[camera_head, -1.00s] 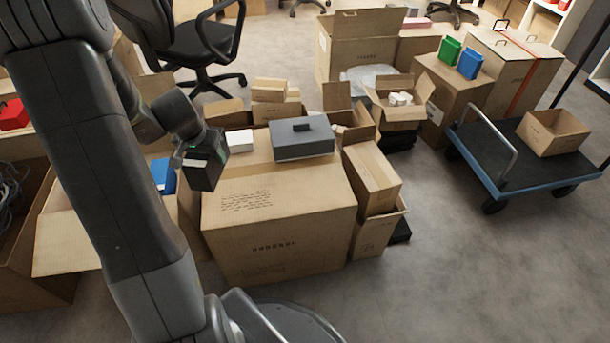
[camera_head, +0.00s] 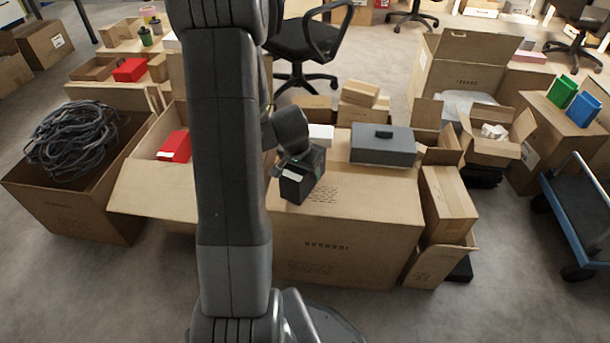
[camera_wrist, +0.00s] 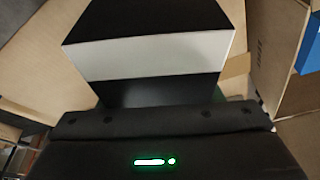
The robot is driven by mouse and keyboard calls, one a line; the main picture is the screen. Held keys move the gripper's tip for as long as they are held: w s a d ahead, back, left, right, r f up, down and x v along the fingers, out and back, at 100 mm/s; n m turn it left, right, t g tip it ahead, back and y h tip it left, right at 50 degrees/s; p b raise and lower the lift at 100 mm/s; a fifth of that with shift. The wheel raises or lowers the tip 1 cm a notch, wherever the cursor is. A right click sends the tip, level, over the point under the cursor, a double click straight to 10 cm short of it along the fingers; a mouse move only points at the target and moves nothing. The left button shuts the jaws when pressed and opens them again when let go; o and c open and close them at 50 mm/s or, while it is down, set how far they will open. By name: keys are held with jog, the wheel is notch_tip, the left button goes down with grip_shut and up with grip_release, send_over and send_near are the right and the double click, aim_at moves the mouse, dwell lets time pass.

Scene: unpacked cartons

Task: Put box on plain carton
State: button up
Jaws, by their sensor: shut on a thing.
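My gripper (camera_head: 301,168) is shut on a dark box (camera_head: 299,190). In the wrist view the box (camera_wrist: 155,55) shows black faces and a broad white band, straight ahead of the gripper body; the fingertips are hidden. In the head view the box appears in front of the near left part of a large brown carton (camera_head: 345,235); I cannot tell its height above it. This carton has small print and carries a grey box (camera_head: 382,148) and a small white box (camera_head: 321,133). I cannot tell which carton is the plain one.
An open carton of black cable (camera_head: 120,225) and an open carton with a red box (camera_head: 175,146) stand left. Smaller cartons (camera_head: 448,205) crowd the right side. A blue-edged trolley (camera_head: 580,215) stands far right. Bare floor lies in front and between the right cartons and the trolley.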

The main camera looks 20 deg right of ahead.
jog(key=shift+f, duration=0.3)
jog(key=shift+f, duration=0.1)
jog(key=shift+f, duration=0.15)
jog(key=o, duration=1.3)
jog(key=shift+r, duration=0.55)
jog(key=p+v, duration=0.4)
jog(key=v, duration=0.7)
jog(key=shift+a+r, duration=0.15)
